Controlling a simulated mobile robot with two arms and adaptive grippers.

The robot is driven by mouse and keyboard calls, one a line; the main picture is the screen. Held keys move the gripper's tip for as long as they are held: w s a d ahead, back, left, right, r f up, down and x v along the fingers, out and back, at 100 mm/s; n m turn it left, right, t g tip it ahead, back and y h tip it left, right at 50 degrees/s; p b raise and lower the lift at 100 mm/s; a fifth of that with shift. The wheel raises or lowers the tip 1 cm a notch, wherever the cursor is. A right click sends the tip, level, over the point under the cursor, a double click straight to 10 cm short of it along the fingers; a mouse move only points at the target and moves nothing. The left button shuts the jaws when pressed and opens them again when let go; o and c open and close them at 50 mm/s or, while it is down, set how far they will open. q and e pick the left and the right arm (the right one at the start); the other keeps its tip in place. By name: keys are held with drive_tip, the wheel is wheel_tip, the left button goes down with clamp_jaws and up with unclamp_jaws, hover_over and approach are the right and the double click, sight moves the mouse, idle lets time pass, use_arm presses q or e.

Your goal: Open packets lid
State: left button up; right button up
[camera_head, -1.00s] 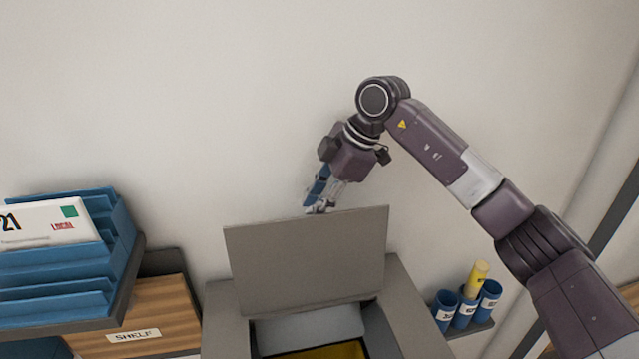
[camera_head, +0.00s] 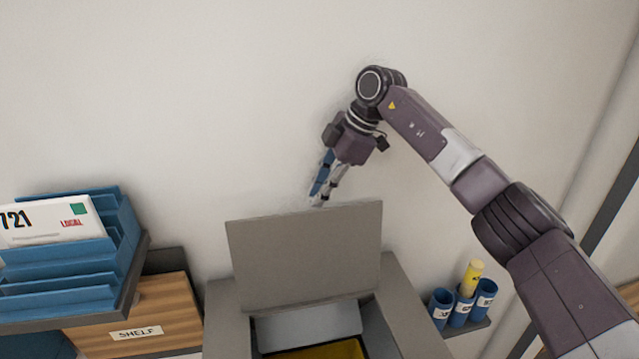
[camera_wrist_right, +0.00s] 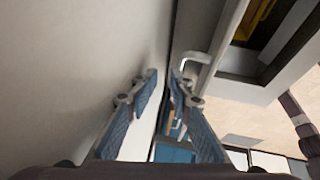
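The packets lid is a flat grey panel (camera_head: 305,258), raised steeply at the back of a grey bin (camera_head: 402,300). Through the opening under it, yellow shows inside the bin (camera_head: 318,350). My right gripper (camera_head: 318,203) points down just above and behind the lid's top edge, near the wall. In the right wrist view its two blue-padded fingers (camera_wrist_right: 163,76) stand apart, with nothing held between them. A pale bent handle (camera_wrist_right: 197,66) shows beside the right finger, apart from the grip. My left gripper is not in view.
A blue letter rack (camera_head: 65,250) with a white envelope (camera_head: 45,222) stands at left, above a wooden box marked SHELF (camera_head: 140,315). Blue tubes, one with a yellow roll (camera_head: 472,278), sit on a small ledge at right. The wall is close behind.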

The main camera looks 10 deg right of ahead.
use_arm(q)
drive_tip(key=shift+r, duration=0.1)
use_arm(e)
drive_tip(key=shift+w+d+r+t, duration=0.25)
drive_tip(key=shift+w+r, duration=0.1)
drive_tip(key=shift+r, duration=0.2)
drive_tip(key=shift+w+d+r+t, duration=0.15)
drive_tip(key=shift+w+d+r, duration=0.15)
drive_tip(key=shift+r, duration=0.25)
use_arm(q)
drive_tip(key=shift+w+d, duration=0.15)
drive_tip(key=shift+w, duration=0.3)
use_arm(e)
drive_tip(key=s+v, duration=0.1)
drive_tip(key=v, duration=0.5)
drive_tip(key=shift+g, duration=0.4)
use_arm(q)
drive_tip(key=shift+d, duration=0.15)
use_arm(e)
drive_tip(key=shift+s+f, duration=0.1)
